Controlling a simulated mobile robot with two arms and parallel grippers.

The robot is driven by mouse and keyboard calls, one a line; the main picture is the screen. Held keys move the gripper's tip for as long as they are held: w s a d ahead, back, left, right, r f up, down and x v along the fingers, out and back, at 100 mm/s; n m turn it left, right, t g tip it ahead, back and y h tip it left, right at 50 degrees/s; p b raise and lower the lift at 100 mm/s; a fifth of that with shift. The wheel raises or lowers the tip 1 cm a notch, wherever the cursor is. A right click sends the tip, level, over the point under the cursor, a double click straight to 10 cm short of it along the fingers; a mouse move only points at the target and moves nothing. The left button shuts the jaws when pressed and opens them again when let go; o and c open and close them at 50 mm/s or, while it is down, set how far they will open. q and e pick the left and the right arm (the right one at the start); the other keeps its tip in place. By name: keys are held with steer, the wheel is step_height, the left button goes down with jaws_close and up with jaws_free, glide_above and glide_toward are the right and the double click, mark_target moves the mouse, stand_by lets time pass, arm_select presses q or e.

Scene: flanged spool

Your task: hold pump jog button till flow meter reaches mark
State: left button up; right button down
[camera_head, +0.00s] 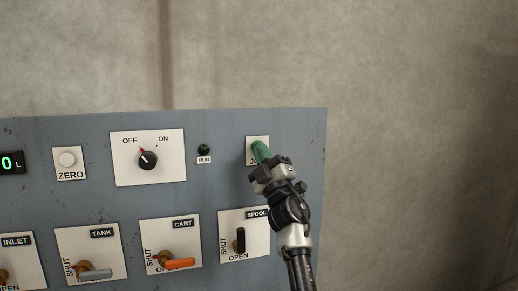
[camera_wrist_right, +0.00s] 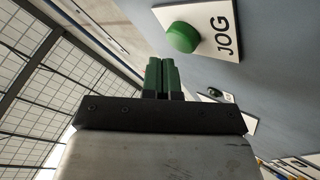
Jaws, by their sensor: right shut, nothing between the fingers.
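The green round JOG button (camera_wrist_right: 182,37) stands out from its white plate in the right wrist view. In the head view its JOG plate (camera_head: 250,143) is partly covered by my right gripper (camera_head: 261,151). The right gripper's green fingers (camera_wrist_right: 161,76) are shut together with nothing between them. In the wrist view the fingertips sit beside and below the button, and a gap shows in the picture; contact is not evident. The meter display (camera_head: 11,162) is cut by the left edge and shows a green 0 with L. My left gripper is not in view.
The grey-blue panel also carries a ZERO button (camera_head: 67,159), an OFF/ON knob (camera_head: 148,160) with its red mark toward OFF, and a dark RUN lamp (camera_head: 204,150). Below are valve levers: grey TANK (camera_head: 96,274), orange CART (camera_head: 180,263), black SPOOL (camera_head: 239,241).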

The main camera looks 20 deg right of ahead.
steer(key=shift+w, duration=0.1)
stand_by(0.8)
steer(key=shift+w+b, duration=0.35)
steer(key=shift+b, duration=0.1)
steer(key=shift+w+b, duration=0.45)
steer(key=shift+b, duration=0.2)
stand_by(6.0)
